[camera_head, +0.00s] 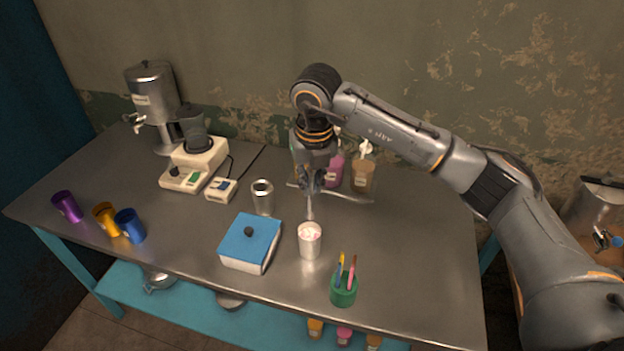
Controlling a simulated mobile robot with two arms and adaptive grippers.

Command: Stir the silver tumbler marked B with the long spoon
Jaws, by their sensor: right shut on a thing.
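My right gripper (312,184) reaches down from above, near the middle of the table. It is shut on the long spoon (309,206), which hangs roughly upright below it. A silver tumbler (309,248) with a pale pink content stands right below the spoon. The spoon's lower end meets the tumbler's far rim in the picture; I cannot tell whether it is inside or just above. A second silver tumbler (262,199) stands farther back to the left. The letter B cannot be read on either tumbler. My left gripper is not in view.
A blue-lidded box (249,243) stands left of the near tumbler, and a green pen cup (343,291) stands in front to the right. Bottles on a rack (363,175) are behind. The table's right side is clear.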

